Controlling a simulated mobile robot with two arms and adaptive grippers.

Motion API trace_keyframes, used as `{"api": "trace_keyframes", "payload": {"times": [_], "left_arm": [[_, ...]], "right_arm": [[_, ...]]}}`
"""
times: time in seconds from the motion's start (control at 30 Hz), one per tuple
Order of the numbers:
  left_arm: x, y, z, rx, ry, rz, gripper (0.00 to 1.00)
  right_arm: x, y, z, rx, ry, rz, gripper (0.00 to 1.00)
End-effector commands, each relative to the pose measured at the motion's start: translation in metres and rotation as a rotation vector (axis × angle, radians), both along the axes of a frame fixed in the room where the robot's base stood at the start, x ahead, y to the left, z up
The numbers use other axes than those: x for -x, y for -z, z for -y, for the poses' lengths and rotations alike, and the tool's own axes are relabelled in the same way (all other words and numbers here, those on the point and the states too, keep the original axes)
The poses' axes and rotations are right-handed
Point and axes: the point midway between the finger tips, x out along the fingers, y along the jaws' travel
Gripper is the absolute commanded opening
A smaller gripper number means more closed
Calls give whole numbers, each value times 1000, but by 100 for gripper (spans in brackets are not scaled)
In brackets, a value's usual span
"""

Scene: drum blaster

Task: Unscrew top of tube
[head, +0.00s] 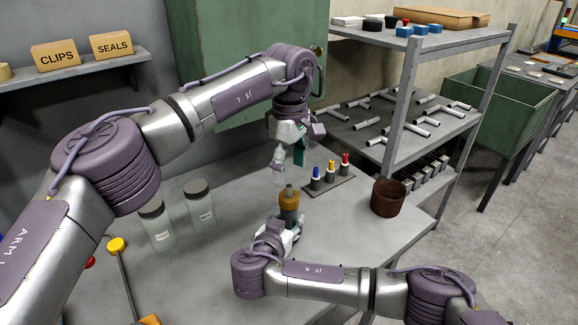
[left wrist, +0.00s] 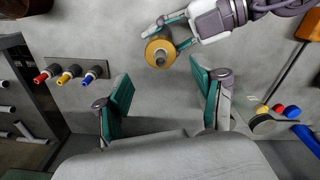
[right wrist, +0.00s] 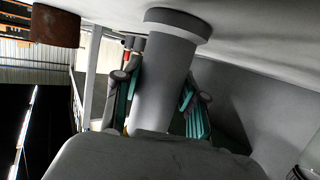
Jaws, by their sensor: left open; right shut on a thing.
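The tube (head: 289,203) stands upright on the table, with an orange-brown top and a small grey nub. The left wrist view shows its round top (left wrist: 158,49) from above. My right gripper (head: 284,226) is shut on the tube's body from the near side; the right wrist view shows the grey body (right wrist: 160,75) between its teal fingers, with a wider disc at one end. My left gripper (head: 287,157) is open and empty above the tube, pointing down. In the left wrist view the tube's top lies beyond and between my left fingertips (left wrist: 161,84).
A rack with blue, red and yellow-topped pegs (head: 330,178) and a brown cup (head: 388,197) stand to the right. Two clear jars with dark lids (head: 200,207) stand to the left. A green cabinet (head: 240,60) is behind; a shelf unit (head: 410,90) is at right.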

Motion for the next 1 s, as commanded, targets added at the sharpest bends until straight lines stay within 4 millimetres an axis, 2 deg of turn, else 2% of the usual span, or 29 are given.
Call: {"api": "trace_keyframes", "payload": {"times": [0.3, 0.5, 0.77, 1.0], "left_arm": [[0, 0, 0, 2, 707, -1, 69], [0, 0, -1, 1, 1017, 0, 69], [0, 8, -2, 0, 1152, -2, 69], [0, 43, -2, 1, 1153, -3, 69]], "right_arm": [[0, 0, 0, 1, 0, -1, 0], [0, 0, 0, 1, 0, -1, 0], [0, 1, 0, 1, 0, -1, 0], [1, 1, 0, 1, 0, -1, 0]]}}
